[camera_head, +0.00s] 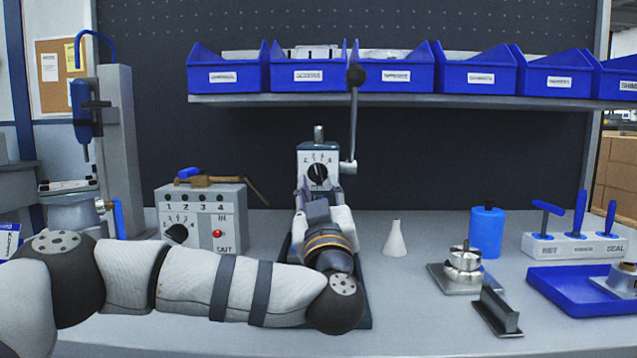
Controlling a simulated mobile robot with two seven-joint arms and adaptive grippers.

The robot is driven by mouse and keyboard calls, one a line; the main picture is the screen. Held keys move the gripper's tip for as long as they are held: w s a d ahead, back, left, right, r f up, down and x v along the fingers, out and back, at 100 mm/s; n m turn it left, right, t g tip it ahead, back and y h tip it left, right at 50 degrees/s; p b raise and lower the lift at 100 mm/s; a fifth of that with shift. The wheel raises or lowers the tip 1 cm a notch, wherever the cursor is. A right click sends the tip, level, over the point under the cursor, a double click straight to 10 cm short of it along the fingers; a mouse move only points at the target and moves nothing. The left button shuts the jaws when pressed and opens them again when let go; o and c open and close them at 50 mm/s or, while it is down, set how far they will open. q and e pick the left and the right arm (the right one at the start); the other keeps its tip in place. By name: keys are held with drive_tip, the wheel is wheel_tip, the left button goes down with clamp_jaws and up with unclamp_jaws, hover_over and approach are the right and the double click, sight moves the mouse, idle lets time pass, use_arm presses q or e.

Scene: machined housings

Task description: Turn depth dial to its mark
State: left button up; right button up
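A black dial (318,172) with a numbered white scale sits on the front of the press head (319,152) in the middle of the camera_head view. Its pointer is too small to read surely. My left gripper (318,188) is just in front of and below this dial, its arm coming in from the left. Grey finger parts show to the left and right below the dial, but the wrist hides most of the gripper. I cannot tell whether the fingers touch the dial. My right gripper is not in view.
A grey control box (205,218) with another black dial (178,233) stands to the left, a hammer on top. The press lever (353,120) rises at the right of the press head. A white cone (395,239) and a blue cylinder (487,232) stand to the right.

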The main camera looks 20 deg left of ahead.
sight(318, 174)
use_arm(q)
drive_tip(key=shift+x, duration=1.2)
clamp_jaws()
drive_tip(key=shift+r, duration=0.1)
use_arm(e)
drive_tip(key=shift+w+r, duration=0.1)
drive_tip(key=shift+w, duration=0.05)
